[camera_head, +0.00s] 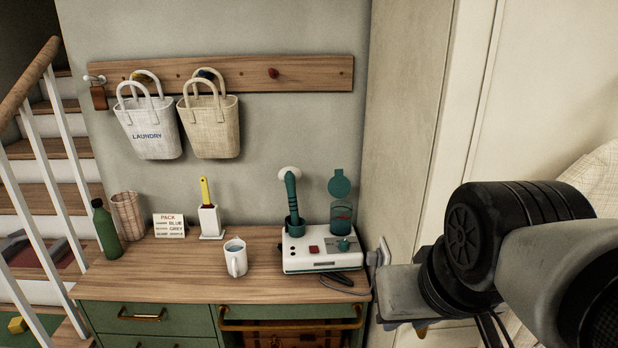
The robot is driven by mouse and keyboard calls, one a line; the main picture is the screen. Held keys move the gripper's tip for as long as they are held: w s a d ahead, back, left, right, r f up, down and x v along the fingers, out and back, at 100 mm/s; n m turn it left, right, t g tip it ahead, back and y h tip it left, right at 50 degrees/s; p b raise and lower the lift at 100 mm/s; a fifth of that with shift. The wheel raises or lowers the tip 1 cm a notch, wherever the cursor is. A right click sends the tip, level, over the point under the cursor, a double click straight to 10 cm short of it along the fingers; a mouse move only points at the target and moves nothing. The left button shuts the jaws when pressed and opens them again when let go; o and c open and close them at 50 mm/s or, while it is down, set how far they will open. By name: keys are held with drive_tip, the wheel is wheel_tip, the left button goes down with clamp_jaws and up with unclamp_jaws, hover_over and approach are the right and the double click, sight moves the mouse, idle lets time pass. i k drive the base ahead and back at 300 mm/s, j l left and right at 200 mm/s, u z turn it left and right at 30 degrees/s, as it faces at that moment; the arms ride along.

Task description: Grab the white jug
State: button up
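The white jug (236,262) stands upright near the front edge of the wooden cabinet top (160,278). It looks like a small mug with its handle toward the front, and something bluish shows inside it. My gripper (379,252) is at the right, beside the cabinet's right end and clear of the jug. The white device stands between them in the picture. The gripper is seen from the side and its fingers overlap, so its opening is unclear.
The white device (305,262) with green parts and a cable stands right of the jug. Behind are a white holder with a yellow-handled tool (209,220) and a sign (169,225). A green bottle (106,230) and woven basket (128,216) stand left. Bare wood lies left of the jug.

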sight(234, 250)
drive_tip(key=i+j, duration=0.1)
drive_tip(key=j, duration=0.25)
drive_tip(key=i+j+u, duration=0.1)
drive_tip(key=j, duration=0.25)
drive_tip(key=i+j, duration=0.1)
drive_tip(key=j, duration=0.2)
drive_tip(key=i+j+u, duration=0.15)
drive_tip(key=j, duration=0.2)
drive_tip(key=i+j, duration=0.1)
drive_tip(key=j, duration=0.35)
drive_tip(key=i+j, duration=0.1)
drive_tip(key=j, duration=0.4)
drive_tip(key=i+j, duration=0.1)
drive_tip(key=j, duration=0.35)
drive_tip(key=i+l+u, duration=0.2)
drive_tip(key=k+j, duration=0.05)
drive_tip(key=j, duration=0.05)
